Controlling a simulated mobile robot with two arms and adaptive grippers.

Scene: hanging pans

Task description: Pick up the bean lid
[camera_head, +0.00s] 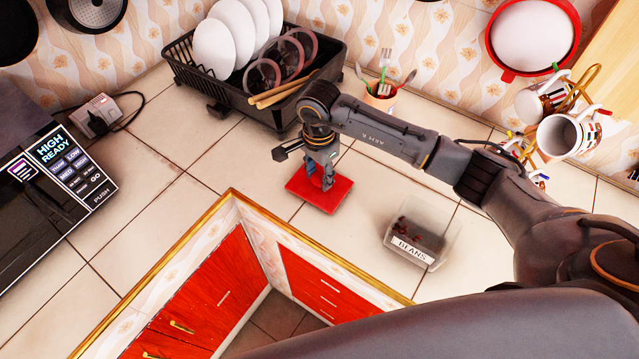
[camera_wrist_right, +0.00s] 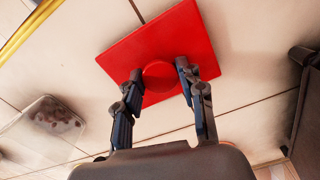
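The bean lid (camera_head: 320,193) is a flat red square with a round knob (camera_wrist_right: 159,75), lying on the tiled counter in the head view. It also fills the top middle of the right wrist view (camera_wrist_right: 160,36). My right gripper (camera_head: 321,181) points down over the lid, its fingers on either side of the knob. In the right wrist view the fingers (camera_wrist_right: 159,70) are apart, close to the knob, and do not look closed on it. The clear container labelled BEANS (camera_head: 409,250) stands lidless to the right, with dark beans inside. My left gripper is out of view.
A black dish rack (camera_head: 215,92) with plates stands behind the lid. A utensil cup (camera_head: 381,94) and a mug stand (camera_head: 560,110) are further right. The counter's gold front edge (camera_head: 180,249) is near. A microwave (camera_head: 50,200) stands at left.

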